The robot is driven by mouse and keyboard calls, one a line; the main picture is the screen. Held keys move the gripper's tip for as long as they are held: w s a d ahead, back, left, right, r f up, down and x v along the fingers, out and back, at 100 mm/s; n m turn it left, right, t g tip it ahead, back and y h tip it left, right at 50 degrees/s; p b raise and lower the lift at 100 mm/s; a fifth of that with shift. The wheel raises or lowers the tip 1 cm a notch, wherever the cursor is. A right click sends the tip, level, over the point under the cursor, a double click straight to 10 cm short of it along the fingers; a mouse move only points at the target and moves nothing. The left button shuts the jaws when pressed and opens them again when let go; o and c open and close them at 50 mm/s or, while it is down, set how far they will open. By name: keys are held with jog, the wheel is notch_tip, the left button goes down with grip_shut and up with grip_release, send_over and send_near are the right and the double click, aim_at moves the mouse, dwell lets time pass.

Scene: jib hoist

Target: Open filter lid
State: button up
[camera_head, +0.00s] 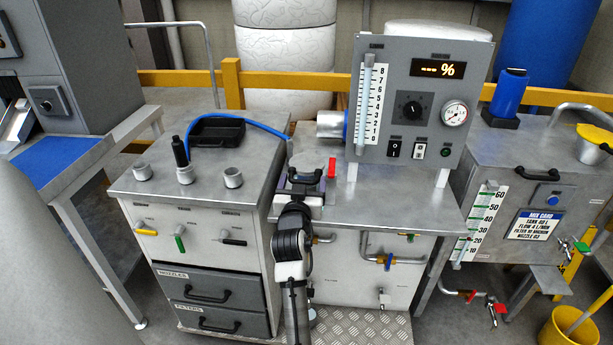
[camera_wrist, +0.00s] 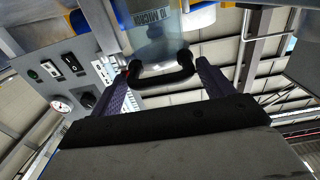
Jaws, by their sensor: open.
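In the wrist view my gripper (camera_wrist: 164,68) is open, with one finger on each side of a black arched handle (camera_wrist: 160,80). Whether the fingers touch the handle I cannot tell. Blue parts show beside the bowl. In the head view my gripper (camera_head: 304,178) is over the bench front, left of a red lever (camera_head: 332,167). My arm hides much of what lies below and behind it there. The lid's edge and whether it is shut are not clear.
A grey control panel (camera_head: 420,100) with gauge and switches stands right of my gripper. A nozzle and filter cabinet (camera_head: 210,250) is at the left, with a blue hose (camera_head: 250,123) on top. A mix tank (camera_head: 540,170) stands at the right. The bench top right of my gripper is clear.

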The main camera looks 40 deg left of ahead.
jog(key=shift+w+a, duration=0.1)
jog(key=shift+w, duration=0.1)
jog(key=c, duration=1)
jog(key=shift+r, duration=0.1)
jog(key=shift+r, duration=0.1)
